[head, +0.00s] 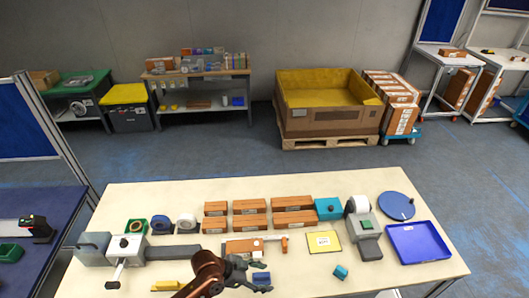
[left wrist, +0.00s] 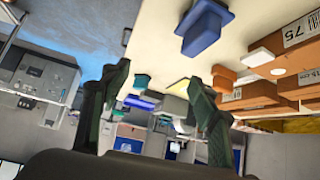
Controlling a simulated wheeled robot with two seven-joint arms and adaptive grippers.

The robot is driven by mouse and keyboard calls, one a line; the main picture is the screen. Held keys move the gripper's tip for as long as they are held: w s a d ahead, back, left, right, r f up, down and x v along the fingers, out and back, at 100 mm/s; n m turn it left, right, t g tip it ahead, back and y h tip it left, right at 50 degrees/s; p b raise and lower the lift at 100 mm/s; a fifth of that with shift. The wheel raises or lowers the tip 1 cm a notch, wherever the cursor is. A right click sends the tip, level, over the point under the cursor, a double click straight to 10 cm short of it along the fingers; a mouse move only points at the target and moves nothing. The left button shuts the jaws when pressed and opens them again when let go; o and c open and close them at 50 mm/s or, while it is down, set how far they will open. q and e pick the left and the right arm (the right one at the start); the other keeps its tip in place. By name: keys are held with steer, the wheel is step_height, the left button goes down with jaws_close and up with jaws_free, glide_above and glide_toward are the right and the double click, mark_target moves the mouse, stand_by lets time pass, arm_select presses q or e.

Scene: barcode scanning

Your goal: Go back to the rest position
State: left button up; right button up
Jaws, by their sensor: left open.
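My left gripper (head: 247,270) is over the front middle of the cream table (head: 130,200), its dark arm coming in from the bottom. Its two dark fingers also show in the left wrist view (left wrist: 157,88), spread apart with nothing held between them. A small blue object (head: 262,279) lies close by the fingers in the head view; I cannot tell whether they touch. An orange-brown box with a pale label (head: 240,247) lies just behind the gripper, with a small orange-and-white item (head: 284,243) at its right end. My right gripper is in neither view.
Several brown boxes (head: 250,206) stand in rows behind the gripper. A grey device (head: 127,247) is at left, a yellow-edged card (head: 324,242) right of the gripper, a blue tray (head: 418,242) and round blue disc (head: 396,206) further right. The front right tabletop is mostly clear.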

arm_select(q)
steer(key=s+a+f+n+y, duration=0.25)
steer(key=s+a+n, duration=0.35)
steer(key=a, duration=0.6)
steer(key=s+a+f+n+t+y, duration=0.1)
steer(key=s+a+n+y, duration=0.3)
steer(key=s+a, duration=0.55)
steer(key=s+a+f+n+y, duration=0.1)
steer(key=s+a+n+y, duration=0.35)
steer(key=a, duration=0.85)
step_height(320, 180, down, 35)
steer(key=s+d+h+b, duration=0.1)
steer(key=s+h+b, duration=0.15)
steer(key=b, duration=0.45)
steer(key=s+f+g+b, duration=0.1)
steer(key=s+f+b, duration=0.1)
steer(key=s+f, duration=0.8)
steer(key=s+f+m+g+b, duration=0.1)
steer(key=s+f+b, duration=0.2)
steer(key=s+f, duration=0.7)
step_height(320, 180, down, 4)
steer(key=shift+f, duration=0.15)
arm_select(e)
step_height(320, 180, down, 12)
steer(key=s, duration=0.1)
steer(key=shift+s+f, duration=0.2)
